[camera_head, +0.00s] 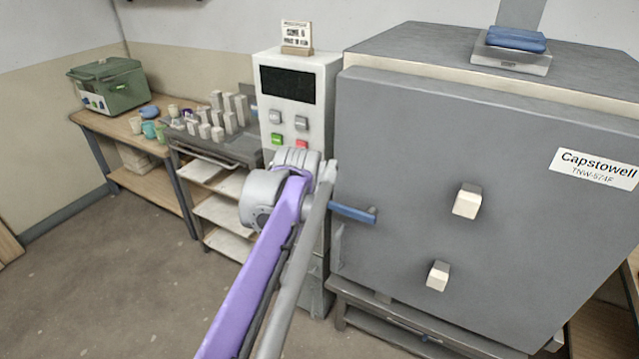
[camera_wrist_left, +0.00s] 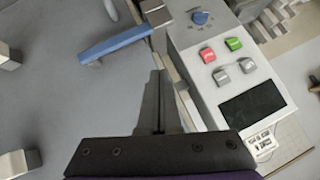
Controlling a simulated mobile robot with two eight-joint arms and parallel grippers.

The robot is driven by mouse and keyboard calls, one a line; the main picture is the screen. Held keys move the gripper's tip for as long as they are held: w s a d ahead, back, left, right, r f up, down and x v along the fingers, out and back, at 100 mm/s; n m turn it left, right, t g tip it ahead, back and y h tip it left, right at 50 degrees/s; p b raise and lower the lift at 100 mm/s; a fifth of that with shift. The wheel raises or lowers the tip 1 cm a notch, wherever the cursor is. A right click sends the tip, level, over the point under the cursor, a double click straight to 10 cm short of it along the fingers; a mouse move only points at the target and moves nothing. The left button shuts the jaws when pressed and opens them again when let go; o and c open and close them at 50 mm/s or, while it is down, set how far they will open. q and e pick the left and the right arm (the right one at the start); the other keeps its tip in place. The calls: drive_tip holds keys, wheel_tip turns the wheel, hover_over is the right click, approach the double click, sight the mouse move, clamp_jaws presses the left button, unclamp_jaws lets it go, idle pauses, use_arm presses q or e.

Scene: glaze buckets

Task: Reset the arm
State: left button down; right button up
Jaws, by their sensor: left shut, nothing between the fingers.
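My left arm (camera_head: 262,262), purple and grey, reaches up from the bottom of the head view, with its wrist in front of the control box. My left gripper (camera_wrist_left: 160,102) shows in the left wrist view, fingers together and empty. In that view its fingers point towards the gap between the blue handle and the control panel; whether they touch anything I cannot tell. In the head view the fingers are hidden behind the wrist. My right gripper is in neither view.
A large grey kiln (camera_head: 420,150) with a blue door handle (camera_head: 352,213) stands on the right. The control box (camera_head: 322,100) has a dark screen and coloured buttons. A bench (camera_head: 125,140) and a shelf cart (camera_head: 222,213) stand left. Floor is clear at lower left.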

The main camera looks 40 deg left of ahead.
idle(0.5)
use_arm(q)
drive_tip(key=s+d+f+g+h, duration=0.1)
drive_tip(key=s+d+f, duration=0.5)
drive_tip(key=d, duration=0.3)
drive_tip(key=s+d+f+h, duration=0.2)
drive_tip(key=s+d+f, duration=0.4)
drive_tip(key=d, duration=0.3)
drive_tip(key=s+d+f+m+g+h, duration=0.1)
drive_tip(key=s+d+f+h, duration=0.1)
drive_tip(key=s+d+f, duration=0.4)
drive_tip(key=d+f, duration=0.2)
drive_tip(key=d, duration=0.1)
drive_tip(key=shift+f+g, duration=0.3)
drive_tip(key=shift+s, duration=0.1)
